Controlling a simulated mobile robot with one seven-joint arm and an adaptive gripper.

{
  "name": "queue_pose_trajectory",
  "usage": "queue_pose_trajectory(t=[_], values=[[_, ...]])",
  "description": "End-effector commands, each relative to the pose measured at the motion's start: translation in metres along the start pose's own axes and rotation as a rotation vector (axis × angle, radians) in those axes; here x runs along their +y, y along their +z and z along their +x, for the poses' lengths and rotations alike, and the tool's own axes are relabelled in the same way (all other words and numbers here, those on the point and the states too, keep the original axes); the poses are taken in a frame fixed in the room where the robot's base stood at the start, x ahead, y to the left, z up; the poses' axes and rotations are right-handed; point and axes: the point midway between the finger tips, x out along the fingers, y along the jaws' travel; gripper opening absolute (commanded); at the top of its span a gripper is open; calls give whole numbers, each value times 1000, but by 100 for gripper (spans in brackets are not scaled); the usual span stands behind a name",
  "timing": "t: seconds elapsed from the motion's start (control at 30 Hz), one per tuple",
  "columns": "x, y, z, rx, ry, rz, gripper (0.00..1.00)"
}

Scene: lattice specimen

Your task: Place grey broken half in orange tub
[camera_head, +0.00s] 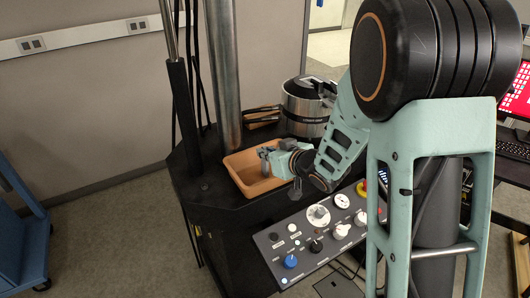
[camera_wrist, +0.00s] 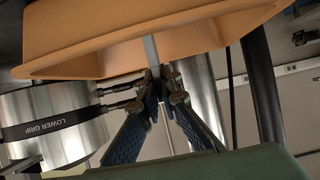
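The orange tub (camera_head: 236,184) sits on the black machine base in the head view. Its wall and rim fill the top of the wrist view (camera_wrist: 90,45). My gripper (camera_head: 265,153) is over the tub in the head view. In the wrist view its two blue-padded fingers (camera_wrist: 164,84) converge on a narrow grey bar, the grey broken half (camera_wrist: 150,48). The bar sticks out past the fingertips and overlaps the tub's rim in the picture. Its held end is hidden between the fingers. I cannot tell whether it touches the tub.
A silver cylinder marked LOWER GRIP (camera_wrist: 45,125) is close on the left in the wrist view. In the head view, a steel column (camera_head: 222,75) rises behind the tub, a silver cylindrical fixture (camera_head: 305,105) stands behind right, and a control panel (camera_head: 315,235) is in front.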

Motion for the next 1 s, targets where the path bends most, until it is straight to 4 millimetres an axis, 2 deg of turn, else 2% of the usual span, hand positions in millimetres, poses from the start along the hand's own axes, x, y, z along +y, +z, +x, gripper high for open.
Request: queue_pose_trajectory(t=[0.03, 0.1, 0.2, 0.6, 0.77, 1.0], values=[[0, 3, 2, 0, 0, 0, 0], [0, 2, 1, 0, 0, 0, 11], [0, 2, 1, 0, 0, 0, 22], [0, -4, -2, 0, 0, 0, 22], [2, -3, -24, 2, 3, 1, 22], [1, -4, -70, 3, 3, 1, 22]])
